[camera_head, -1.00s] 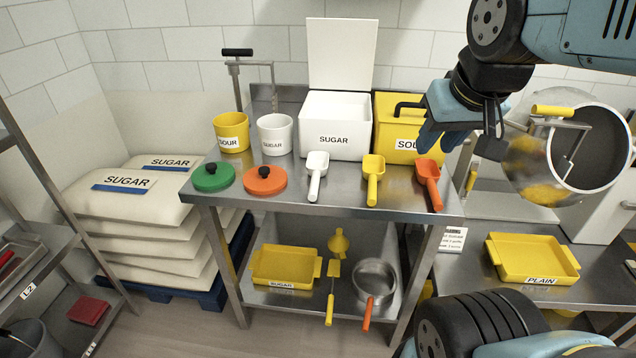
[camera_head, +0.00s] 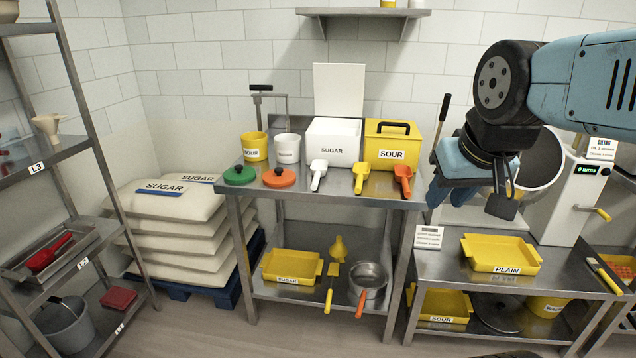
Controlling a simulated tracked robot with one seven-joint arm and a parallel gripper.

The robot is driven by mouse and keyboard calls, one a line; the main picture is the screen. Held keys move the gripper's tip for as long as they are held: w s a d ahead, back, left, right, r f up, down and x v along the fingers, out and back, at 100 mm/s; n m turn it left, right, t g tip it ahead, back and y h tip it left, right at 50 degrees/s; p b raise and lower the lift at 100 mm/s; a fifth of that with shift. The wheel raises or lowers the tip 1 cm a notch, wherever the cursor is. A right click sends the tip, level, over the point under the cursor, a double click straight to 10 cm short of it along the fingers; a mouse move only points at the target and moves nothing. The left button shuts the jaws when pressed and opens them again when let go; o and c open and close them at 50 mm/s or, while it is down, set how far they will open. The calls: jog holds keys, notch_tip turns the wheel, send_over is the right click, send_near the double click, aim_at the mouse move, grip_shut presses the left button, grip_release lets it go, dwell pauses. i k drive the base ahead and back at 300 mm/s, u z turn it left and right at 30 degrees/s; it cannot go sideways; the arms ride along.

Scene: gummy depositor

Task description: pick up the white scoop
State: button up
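The white scoop (camera_head: 318,174) lies on the front part of the steel table (camera_head: 330,200), in front of the white SUGAR box (camera_head: 333,142). Its handle points toward the table's front edge. A yellow scoop (camera_head: 361,178) and an orange scoop (camera_head: 403,180) lie to its right. My gripper (camera_head: 497,200) hangs in the air to the right of the table, well apart from the white scoop. I see the gripper from behind and cannot tell whether its fingers are open. Nothing shows held in it.
A yellow SOUR box (camera_head: 391,147) stands behind the scoops. A yellow cup (camera_head: 254,147), a white cup (camera_head: 287,149), a green lid (camera_head: 240,174) and an orange lid (camera_head: 279,177) are on the table's left. A machine (camera_head: 560,180) stands at right.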

aim_at(318, 168)
jog(key=u, duration=1.6)
jog(key=i, duration=2.95)
jog(key=z, duration=2.75)
